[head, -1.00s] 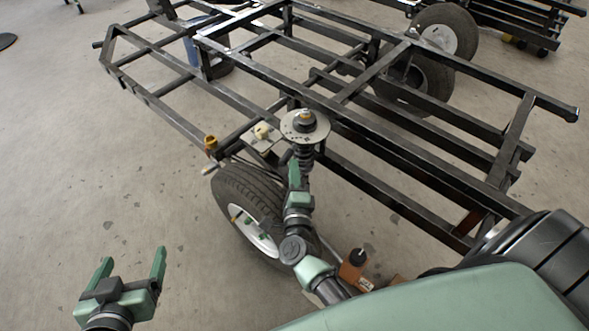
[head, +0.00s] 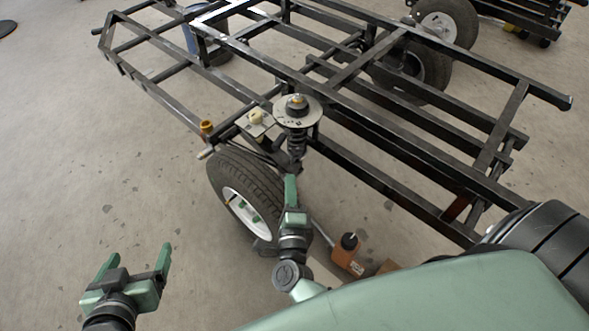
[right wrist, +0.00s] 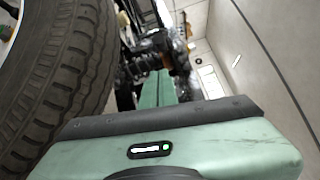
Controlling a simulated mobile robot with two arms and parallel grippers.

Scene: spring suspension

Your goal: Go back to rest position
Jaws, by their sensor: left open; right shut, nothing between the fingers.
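A spring suspension strut with a round metal top plate (head: 297,109) stands on the side of the black frame (head: 235,65), its coil spring (head: 297,142) under the plate. My right gripper (head: 291,180) is shut and empty, just below the spring and beside the wheel. Its green fingers also show in the right wrist view (right wrist: 157,90), pointing toward the dark suspension parts (right wrist: 155,60). I cannot tell whether they touch anything. My left gripper (head: 137,256) is open and empty over bare floor at the lower left.
The near wheel (head: 228,168) stands close to the left of my right arm; its tyre (right wrist: 65,75) fills the left of the right wrist view. Floor (head: 70,150) at left is clear.

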